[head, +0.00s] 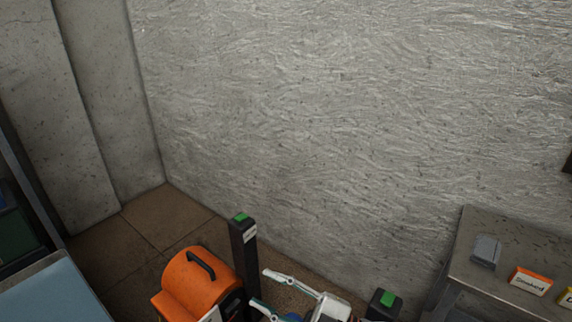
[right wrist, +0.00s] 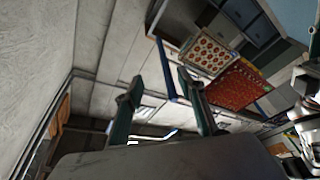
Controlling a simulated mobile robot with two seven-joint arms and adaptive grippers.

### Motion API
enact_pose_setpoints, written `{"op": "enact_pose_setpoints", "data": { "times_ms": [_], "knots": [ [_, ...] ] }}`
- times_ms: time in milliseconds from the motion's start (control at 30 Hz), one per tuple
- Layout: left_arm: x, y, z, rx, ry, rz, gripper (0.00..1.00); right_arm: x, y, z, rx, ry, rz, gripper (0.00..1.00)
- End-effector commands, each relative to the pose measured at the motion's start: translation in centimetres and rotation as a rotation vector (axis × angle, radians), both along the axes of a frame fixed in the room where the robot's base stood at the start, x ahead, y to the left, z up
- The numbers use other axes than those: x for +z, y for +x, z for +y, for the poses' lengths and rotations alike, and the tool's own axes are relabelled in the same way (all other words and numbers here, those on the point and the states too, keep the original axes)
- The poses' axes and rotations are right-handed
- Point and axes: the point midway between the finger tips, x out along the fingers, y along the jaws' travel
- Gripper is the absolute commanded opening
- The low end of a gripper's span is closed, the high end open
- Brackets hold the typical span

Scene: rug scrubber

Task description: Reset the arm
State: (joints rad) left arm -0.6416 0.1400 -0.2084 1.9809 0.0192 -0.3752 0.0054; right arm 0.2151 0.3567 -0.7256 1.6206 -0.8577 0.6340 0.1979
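My right gripper (head: 260,287) shows at the bottom middle of the head view, low in front of the textured wall. Its two fingers point left and stand apart with nothing between them. In the right wrist view the same gripper (right wrist: 158,77) is open, its fingers framing empty air. An orange machine with a black handle (head: 198,282) stands on the floor just left of it; its lower part is cut off by the frame. My left gripper is in neither view.
A black post with a green top (head: 244,255) stands between the machine and my gripper. Another green-topped black post (head: 383,304) is to the right. A grey table (head: 462,262) at right carries a grey box (head: 486,251) and an orange-white box (head: 531,281). A blue surface (head: 50,295) is at lower left.

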Motion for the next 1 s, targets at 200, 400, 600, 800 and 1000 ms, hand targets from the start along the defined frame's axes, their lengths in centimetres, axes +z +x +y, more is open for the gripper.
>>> {"op": "enact_pose_setpoints", "data": {
  "times_ms": [200,400,600,800,1000],
  "knots": [
    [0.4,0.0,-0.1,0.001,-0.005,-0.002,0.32,-3.7,0.8,-5.9,-0.361,0.101,0.262,0.39],
    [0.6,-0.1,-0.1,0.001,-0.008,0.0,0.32,-10.8,-1.8,-13.3,-0.658,0.093,0.556,0.39],
    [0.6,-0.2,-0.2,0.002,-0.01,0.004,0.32,-18.1,-8.4,-19.9,-0.874,0.024,0.85,0.39],
    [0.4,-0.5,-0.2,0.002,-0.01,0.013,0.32,-21.8,-13.5,-23.2,-0.967,-0.035,1.017,0.39],
    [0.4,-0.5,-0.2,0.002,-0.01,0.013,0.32,-22.4,-14.6,-23.7,-0.982,-0.047,1.05,0.39]
  ]
}}
